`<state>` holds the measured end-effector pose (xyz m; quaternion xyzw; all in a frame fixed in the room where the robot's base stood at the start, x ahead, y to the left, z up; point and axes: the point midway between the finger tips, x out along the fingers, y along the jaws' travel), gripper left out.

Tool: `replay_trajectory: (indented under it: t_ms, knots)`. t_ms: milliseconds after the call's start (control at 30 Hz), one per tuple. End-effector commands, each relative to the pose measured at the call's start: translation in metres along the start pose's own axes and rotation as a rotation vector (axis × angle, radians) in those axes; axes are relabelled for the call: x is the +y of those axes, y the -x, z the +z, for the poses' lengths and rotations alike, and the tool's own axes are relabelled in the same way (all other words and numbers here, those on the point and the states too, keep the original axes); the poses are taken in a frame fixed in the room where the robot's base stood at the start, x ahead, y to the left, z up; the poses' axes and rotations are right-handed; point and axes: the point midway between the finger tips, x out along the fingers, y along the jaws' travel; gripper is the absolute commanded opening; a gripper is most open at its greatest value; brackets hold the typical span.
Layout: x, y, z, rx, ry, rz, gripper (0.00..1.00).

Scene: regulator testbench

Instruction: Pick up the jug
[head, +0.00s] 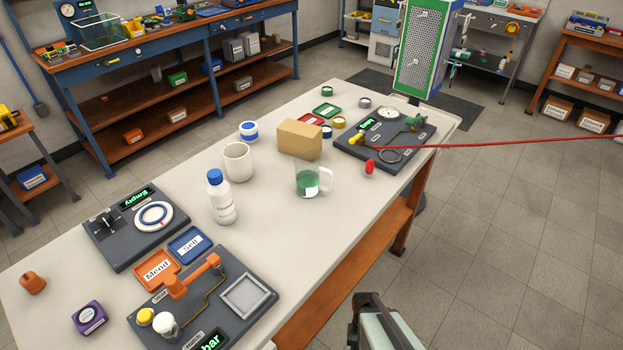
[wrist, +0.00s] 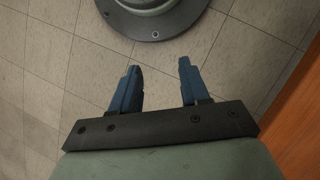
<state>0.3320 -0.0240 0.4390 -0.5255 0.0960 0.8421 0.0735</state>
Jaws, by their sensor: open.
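The jug (head: 308,184) is clear, with a handle on its right side and green liquid in its lower part. It stands upright on the white bench top, just in front of a cardboard box. My gripper (wrist: 159,65) is open and empty in the wrist view, with two blue fingers apart above the tiled floor. In the head view, part of my arm's end shows at the bottom, off the bench's near right edge and well apart from the jug. The jug is not in the wrist view.
A cardboard box (head: 299,138) stands behind the jug, a white mug (head: 237,162) and white bottle (head: 222,200) to its left. A red-tipped item (head: 369,167) and a dark gauge panel (head: 407,129) are to its right. Bench top (head: 330,222) in front of the jug is clear.

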Motion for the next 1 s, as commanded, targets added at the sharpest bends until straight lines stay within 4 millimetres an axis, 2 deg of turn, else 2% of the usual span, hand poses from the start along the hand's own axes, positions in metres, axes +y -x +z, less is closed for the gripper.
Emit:
replay_trajectory:
  t_ms: [33,100,267,500,767,1000]
  knots:
    - [0.003,0.012,-0.021,0.033,-0.052,-0.012,0.46]
    - [0.008,0.028,-0.042,0.074,-0.127,-0.027,0.46]
    - [0.025,0.068,-0.090,0.163,-0.299,-0.067,0.46]
    - [0.061,0.136,-0.154,0.292,-0.557,-0.139,0.46]
    - [0.117,0.218,-0.211,0.425,-0.838,-0.235,0.46]
    - [0.181,0.301,-0.248,0.545,-1.092,-0.340,0.46]
